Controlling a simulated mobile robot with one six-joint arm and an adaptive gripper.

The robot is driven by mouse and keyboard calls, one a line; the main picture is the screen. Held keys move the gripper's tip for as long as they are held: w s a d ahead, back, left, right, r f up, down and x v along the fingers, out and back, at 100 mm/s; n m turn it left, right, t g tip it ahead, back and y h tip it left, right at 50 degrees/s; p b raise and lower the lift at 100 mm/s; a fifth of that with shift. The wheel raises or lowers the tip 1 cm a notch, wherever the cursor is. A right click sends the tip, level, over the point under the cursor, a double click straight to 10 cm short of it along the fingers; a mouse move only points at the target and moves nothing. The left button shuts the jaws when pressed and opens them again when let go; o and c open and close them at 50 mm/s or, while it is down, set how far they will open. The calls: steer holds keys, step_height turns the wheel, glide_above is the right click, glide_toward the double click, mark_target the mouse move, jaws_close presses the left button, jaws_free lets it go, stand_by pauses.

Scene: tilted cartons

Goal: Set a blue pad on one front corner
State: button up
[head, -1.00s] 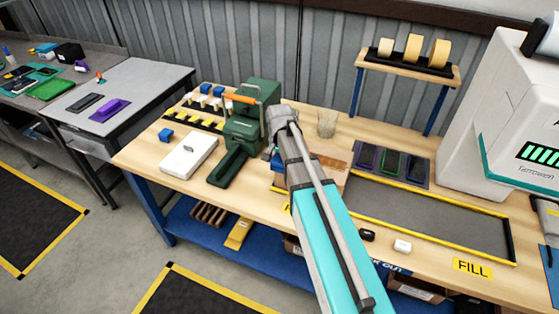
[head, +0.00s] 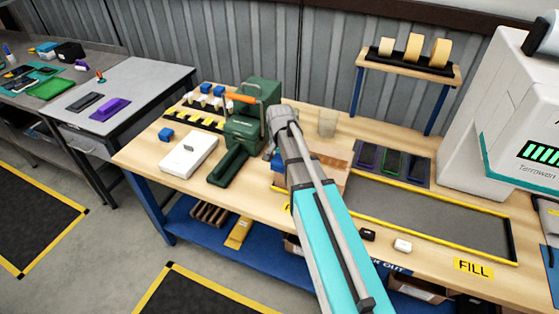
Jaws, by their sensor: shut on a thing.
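My arm reaches in from the lower right and hides most of my gripper (head: 277,151), which is just left of the arm. A patch of blue pad (head: 277,162) shows at the gripper, which is shut on it; the fingertips are not clear. A brown carton (head: 330,183) stands on the bench, partly hidden behind my arm; the pad is by its left end. Whether the pad touches the carton cannot be told. Another blue pad (head: 166,134) lies on the bench at left. More blue pads (head: 206,88) stand at the back with white blocks.
A green press-like tool (head: 247,125) with an orange handle stands close left of my gripper. A white box (head: 188,155) lies further left. A clear cup (head: 327,123) stands behind the carton. A yellow-edged grey area (head: 435,218) at right is clear.

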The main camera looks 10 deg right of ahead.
steer(key=shift+f+b, duration=0.3)
stand_by(0.4)
stand_by(0.3)
steer(key=o, duration=0.6)
steer(key=shift+r, duration=0.1)
steer(key=shift+r+p, duration=3.45)
steer(key=shift+p, duration=0.1)
steer(key=shift+s, duration=0.1)
steer(key=s+n, duration=0.2)
steer(key=s, duration=0.3)
steer(key=s+n, duration=0.2)
steer(key=s, duration=0.3)
steer(key=s+n, duration=0.3)
steer(key=s, duration=0.2)
steer(key=shift+s, duration=0.4)
